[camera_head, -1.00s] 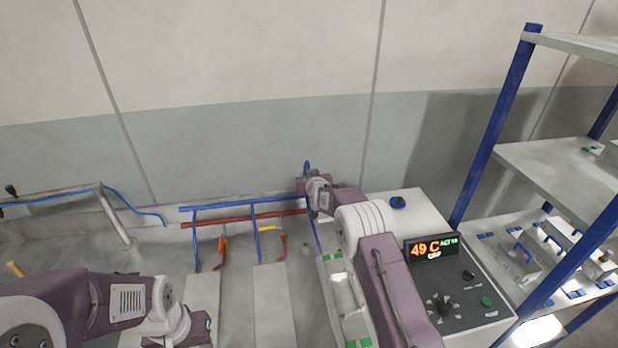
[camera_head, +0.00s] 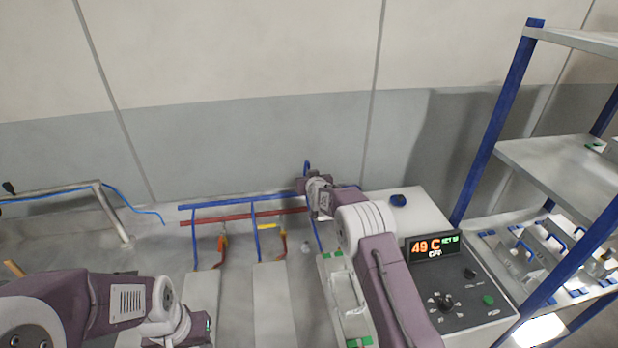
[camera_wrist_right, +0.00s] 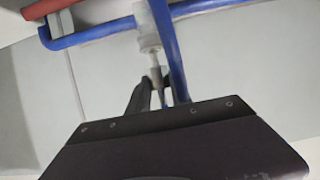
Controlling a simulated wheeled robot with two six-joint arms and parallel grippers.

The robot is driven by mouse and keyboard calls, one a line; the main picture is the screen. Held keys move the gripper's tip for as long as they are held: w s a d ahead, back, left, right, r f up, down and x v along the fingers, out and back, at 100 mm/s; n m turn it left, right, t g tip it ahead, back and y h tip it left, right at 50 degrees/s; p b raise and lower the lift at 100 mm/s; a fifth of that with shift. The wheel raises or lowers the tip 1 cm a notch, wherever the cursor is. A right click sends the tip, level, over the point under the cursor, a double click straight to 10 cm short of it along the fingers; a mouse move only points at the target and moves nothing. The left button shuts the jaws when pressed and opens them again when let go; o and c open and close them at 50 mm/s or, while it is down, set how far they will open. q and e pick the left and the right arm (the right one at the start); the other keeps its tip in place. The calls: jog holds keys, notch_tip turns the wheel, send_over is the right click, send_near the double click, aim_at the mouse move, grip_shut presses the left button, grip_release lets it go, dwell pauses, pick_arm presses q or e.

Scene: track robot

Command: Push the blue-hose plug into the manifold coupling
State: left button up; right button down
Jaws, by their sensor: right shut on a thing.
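The blue manifold pipe (camera_head: 230,202) runs along the wall, above a red pipe. In the right wrist view the blue pipe (camera_wrist_right: 95,36) carries a pale coupling (camera_wrist_right: 147,28). My right gripper (camera_wrist_right: 156,92) is shut on a thin grey plug (camera_wrist_right: 156,76) below that coupling, in line with it. I cannot tell how far the plug sits in the coupling. The blue hose (camera_wrist_right: 171,45) runs up just right of them. In the head view my right gripper (camera_head: 304,190) is at the pipe's right end, its fingertips mostly hidden. My left gripper (camera_head: 200,328) is low, its fingers unclear.
A control box (camera_head: 460,285) with a display reading 49 C stands right of my right arm. A blue-post shelf (camera_head: 560,165) stands farther right. The red pipe (camera_head: 270,217) has orange and yellow valve handles. A metal rail (camera_head: 112,215) with a blue hose is at left.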

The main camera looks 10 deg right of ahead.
jog(key=shift+f+b, duration=0.85)
jog(key=shift+f, duration=0.2)
jog(key=c, duration=1.1)
grip_release()
jog(key=shift+s, duration=0.1)
jog(key=b+v, duration=0.2)
jog(key=v, duration=0.7)
jog(key=shift+b, duration=0.35)
